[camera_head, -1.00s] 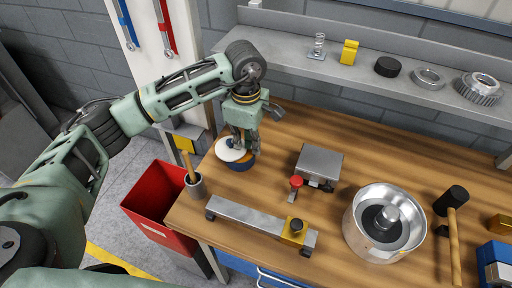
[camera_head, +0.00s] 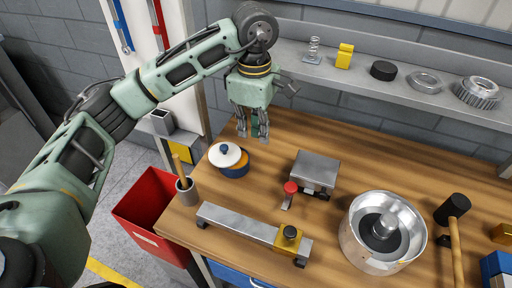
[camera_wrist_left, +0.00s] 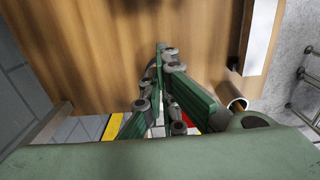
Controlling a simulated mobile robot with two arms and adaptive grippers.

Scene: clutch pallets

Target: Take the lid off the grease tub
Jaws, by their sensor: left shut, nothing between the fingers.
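The grease tub (camera_head: 238,171) is a low, round blue pot on the left part of the wooden bench. Its white lid (camera_head: 232,160) with a dark blue knob sits off-centre, shifted to the left over the tub; I cannot tell whether it is tilted or flat. My left gripper (camera_head: 253,138) is shut and empty, above and behind the tub, apart from the lid. In the left wrist view the fingers (camera_wrist_left: 165,60) come together over bare wood. The tub and lid cannot be made out there. My right gripper is not in view.
A cup with a wooden handle (camera_head: 187,192) stands left of the tub, beside a red bin (camera_head: 150,208). A grey metal block (camera_head: 315,169), a steel bar fixture (camera_head: 240,221) and a metal bowl (camera_head: 361,250) stand rightward and in front. A shelf (camera_head: 400,85) runs behind.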

